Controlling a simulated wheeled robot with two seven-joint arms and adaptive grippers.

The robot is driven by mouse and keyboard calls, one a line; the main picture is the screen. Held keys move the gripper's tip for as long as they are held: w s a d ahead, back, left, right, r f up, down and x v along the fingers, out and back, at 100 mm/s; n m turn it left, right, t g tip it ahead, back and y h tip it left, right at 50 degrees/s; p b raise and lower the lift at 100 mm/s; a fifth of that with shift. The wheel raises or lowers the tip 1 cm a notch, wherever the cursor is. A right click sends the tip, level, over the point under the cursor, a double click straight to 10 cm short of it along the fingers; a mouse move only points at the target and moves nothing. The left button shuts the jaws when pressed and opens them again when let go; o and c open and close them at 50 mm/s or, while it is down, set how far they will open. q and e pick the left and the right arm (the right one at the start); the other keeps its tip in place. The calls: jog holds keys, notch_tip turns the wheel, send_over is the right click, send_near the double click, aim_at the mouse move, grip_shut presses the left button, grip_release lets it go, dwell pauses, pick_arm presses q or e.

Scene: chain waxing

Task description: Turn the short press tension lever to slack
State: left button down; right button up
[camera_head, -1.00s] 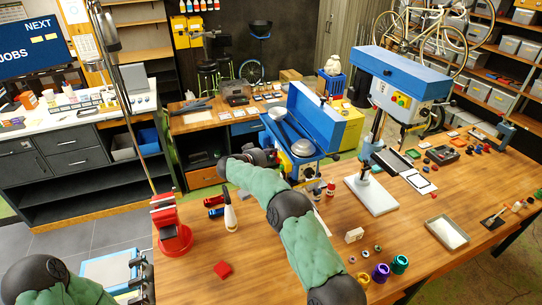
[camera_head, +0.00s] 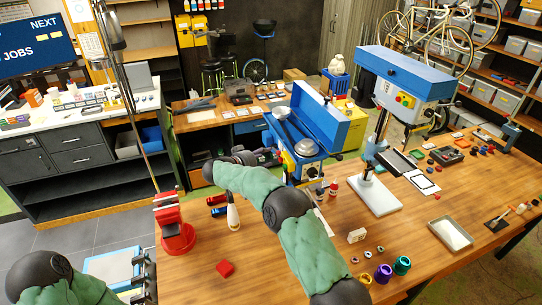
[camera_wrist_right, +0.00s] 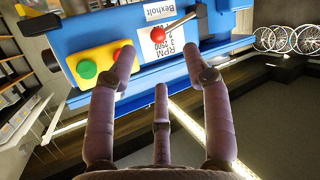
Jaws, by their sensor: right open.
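The short press (camera_head: 302,172) is the blue and yellow machine at mid-table with its belt cover open. In the right wrist view its blue head (camera_wrist_right: 80,32) fills the top. A metal lever with a red ball knob (camera_wrist_right: 159,35) sticks out over a white RPM label (camera_wrist_right: 168,45); I take it for the tension lever. My right gripper (camera_wrist_right: 160,55) is open and empty, facing the head. The knob shows between its two upper fingers, with no clear contact. In the head view my right gripper (camera_head: 262,157) is left of the press, partly hidden. My left gripper is out of view.
A green button (camera_wrist_right: 87,69) and a red one sit on a yellow panel beside the lever. The taller blue press (camera_head: 405,75) stands to the right.

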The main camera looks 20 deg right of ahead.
jog(key=shift+v, duration=2.45)
